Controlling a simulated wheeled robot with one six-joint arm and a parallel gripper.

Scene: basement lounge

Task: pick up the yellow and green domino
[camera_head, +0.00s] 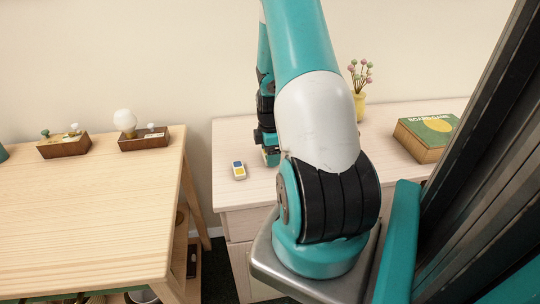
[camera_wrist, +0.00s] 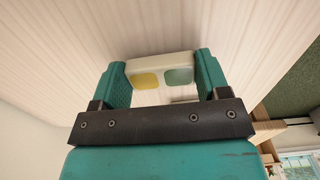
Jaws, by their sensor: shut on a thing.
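The yellow and green domino (camera_wrist: 161,63) is a cream block with a yellow patch and a pale green patch, seen in the wrist view. It sits between the two teal fingers of my gripper (camera_wrist: 161,68), which are shut on its two ends. In the head view my gripper (camera_head: 270,155) is over the pale cabinet top, partly hidden behind my arm. The held domino is not clear there, and I cannot tell whether it touches the surface.
A white domino with blue and yellow patches (camera_head: 239,170) lies left of my gripper on the pale cabinet (camera_head: 228,138). A yellow flower vase (camera_head: 359,105) and a board game box (camera_head: 427,138) stand to the right. A wooden table (camera_head: 90,215) with two small wooden boxes is at left.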

